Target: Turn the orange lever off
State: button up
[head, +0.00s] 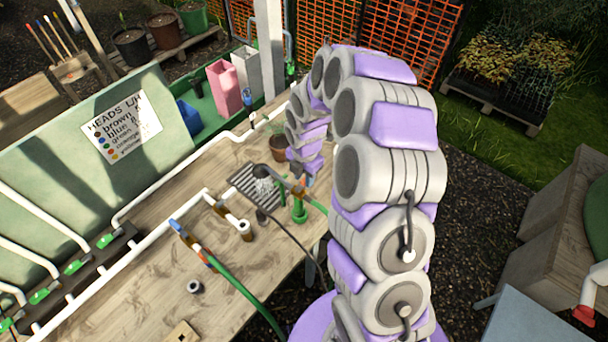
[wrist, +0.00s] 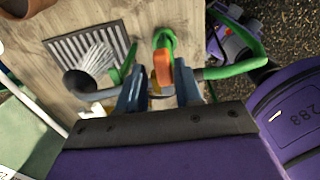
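The orange lever (wrist: 162,68) sits on a green valve (wrist: 164,40) in the wrist view, upright in the picture. My gripper (wrist: 159,78) has two blue fingers, one on each side of the lever, with gaps between. It is open and holds nothing. In the head view the green valve (head: 299,209) stands on the bench below my gripper (head: 303,178), and the lever is mostly hidden there. A dark spray head (wrist: 76,83) beside the valve gives out white water (wrist: 97,60) over a grate (wrist: 62,46).
The wooden bench (head: 150,290) carries white pipes, a brown pot (head: 279,148) and a green hose (head: 240,290). A black cable (head: 290,235) runs past the valve. A green lever (wrist: 128,62) lies close to my left finger. A sign (head: 122,127) leans behind the bench.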

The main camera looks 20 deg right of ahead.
jog(key=shift+d, duration=0.45)
grip_shut()
jog(key=shift+a, duration=0.15)
jog(key=shift+m, duration=0.3)
jog(key=shift+s+a+m+b, duration=0.15)
jog(key=shift+s+m+b, duration=0.55)
jog(key=shift+m, duration=2.15)
jog(key=shift+s+a+m+b, duration=0.2)
jog(key=shift+s+m, duration=0.75)
jog(key=shift+m, duration=1.95)
jog(key=shift+s+a+m+b, duration=0.1)
jog(key=shift+s+m+b, duration=0.6)
jog(key=shift+m, duration=2.15)
jog(key=shift+s, duration=0.2)
